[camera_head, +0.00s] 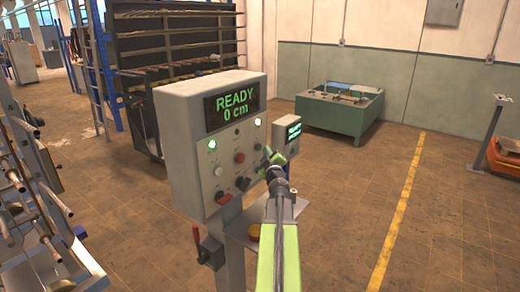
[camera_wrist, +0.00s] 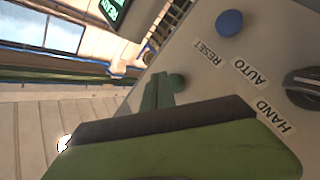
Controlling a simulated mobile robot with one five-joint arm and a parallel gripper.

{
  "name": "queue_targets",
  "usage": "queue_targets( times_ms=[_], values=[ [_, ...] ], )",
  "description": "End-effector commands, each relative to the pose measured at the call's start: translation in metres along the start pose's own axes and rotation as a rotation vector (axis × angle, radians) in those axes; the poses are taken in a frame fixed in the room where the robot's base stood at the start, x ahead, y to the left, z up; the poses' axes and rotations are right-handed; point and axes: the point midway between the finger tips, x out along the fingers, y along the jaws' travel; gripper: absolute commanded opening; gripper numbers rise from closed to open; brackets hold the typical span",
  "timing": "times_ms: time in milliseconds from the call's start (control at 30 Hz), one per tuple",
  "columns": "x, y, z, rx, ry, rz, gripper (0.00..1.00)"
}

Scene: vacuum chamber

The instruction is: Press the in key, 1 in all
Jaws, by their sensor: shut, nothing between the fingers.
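A grey control box (camera_head: 185,150) stands on a post, its display (camera_head: 232,107) reading "READY 0 cm" in green. Its front carries several buttons and knobs, among them a red button (camera_head: 239,158). Their labels are too small to read in the head view, and I cannot tell which is the in key. My gripper (camera_head: 276,158) is shut and empty, at the right edge of the panel in the picture. In the wrist view my green gripper (camera_wrist: 162,92) hides part of the panel. I cannot tell whether it touches anything.
The wrist view shows a blue button (camera_wrist: 229,22) labelled RESET and a black knob (camera_wrist: 304,86) marked AUTO and HAND. A smaller display box (camera_head: 290,136) stands behind my gripper. A green machine (camera_head: 340,110) stands farther back.

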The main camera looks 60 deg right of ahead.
Motion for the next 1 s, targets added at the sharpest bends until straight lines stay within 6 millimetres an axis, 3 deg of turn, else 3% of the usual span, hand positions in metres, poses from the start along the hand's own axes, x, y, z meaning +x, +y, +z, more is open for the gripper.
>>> queue_targets(
  times_ms=[1000],
  values=[
    [0.0093, -0.0063, -0.0064, 0.000, 0.000, 0.000, 0.00]
  ],
)
